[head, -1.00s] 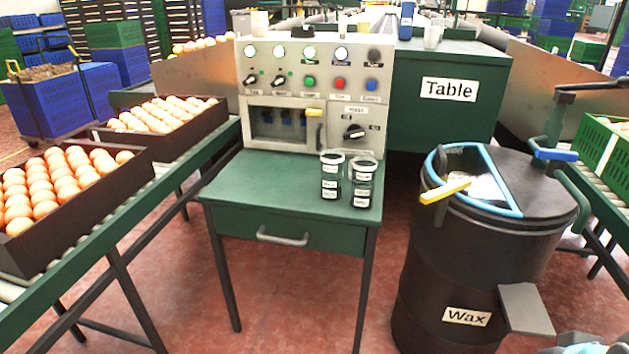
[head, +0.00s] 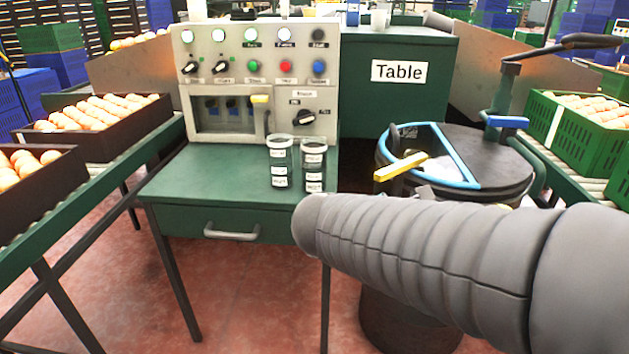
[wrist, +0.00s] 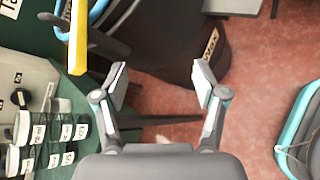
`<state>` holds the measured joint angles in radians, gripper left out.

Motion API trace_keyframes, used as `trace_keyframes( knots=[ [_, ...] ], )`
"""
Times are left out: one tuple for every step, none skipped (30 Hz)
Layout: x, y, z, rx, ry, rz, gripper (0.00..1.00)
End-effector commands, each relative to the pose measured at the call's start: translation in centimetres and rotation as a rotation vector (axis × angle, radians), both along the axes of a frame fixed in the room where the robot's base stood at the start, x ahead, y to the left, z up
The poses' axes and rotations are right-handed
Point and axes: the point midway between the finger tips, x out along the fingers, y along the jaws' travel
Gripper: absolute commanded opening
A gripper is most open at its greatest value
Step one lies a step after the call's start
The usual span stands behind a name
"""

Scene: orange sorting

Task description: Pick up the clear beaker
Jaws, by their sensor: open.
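Two clear, labelled containers with pale rims stand upright side by side on the small green desk: the left container (head: 280,163) and the right container (head: 314,167). Dark bands show in both. They also show at the lower left of the wrist view (wrist: 32,130). A pale, see-through cup (head: 379,19) stands farther back on the green block labelled Table; I cannot tell which of these is the clear beaker. My gripper (wrist: 160,82) is open and empty in the wrist view, to the right of the labelled containers. In the head view my arm hides it.
The control panel (head: 255,80) stands behind the containers. The wax barrel (head: 460,150), with its blue-rimmed lid and yellow handle (head: 400,166), is to their right.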

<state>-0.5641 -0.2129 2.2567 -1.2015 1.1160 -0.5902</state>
Motion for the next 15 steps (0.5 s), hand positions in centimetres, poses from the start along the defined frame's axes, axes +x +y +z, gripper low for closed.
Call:
trace_keyframes(
  knots=[
    [1.8, 2.7, -0.4, -0.125, 0.005, 0.104, 0.71],
    [2.7, 4.1, -0.1, -0.199, 0.001, 0.16, 0.71],
    [3.7, 6.1, 0.2, -0.293, -0.005, 0.23, 0.71],
    [4.4, 7.7, 0.4, -0.361, -0.013, 0.279, 0.71],
    [4.9, 9.2, 0.7, -0.425, -0.021, 0.324, 0.71],
    [5.6, 11.2, 0.9, -0.503, -0.032, 0.378, 0.71],
    [6.0, 12.6, 1.1, -0.556, -0.043, 0.414, 0.71],
    [6.2, 13.9, 1.3, -0.604, -0.054, 0.447, 0.71],
    [6.5, 15.4, 1.4, -0.662, -0.066, 0.482, 0.71],
    [6.6, 16.5, 1.6, -0.697, -0.077, 0.506, 0.71],
    [6.8, 17.4, 1.7, -0.728, -0.085, 0.525, 0.71],
    [6.8, 18.4, 1.8, -0.761, -0.095, 0.547, 0.71],
    [6.9, 19.0, 1.9, -0.781, -0.102, 0.559, 0.71],
    [7.0, 19.4, 1.9, -0.798, -0.105, 0.567, 0.71],
    [7.2, 19.7, 2.0, -0.813, -0.11, 0.575, 0.71]
  ],
)
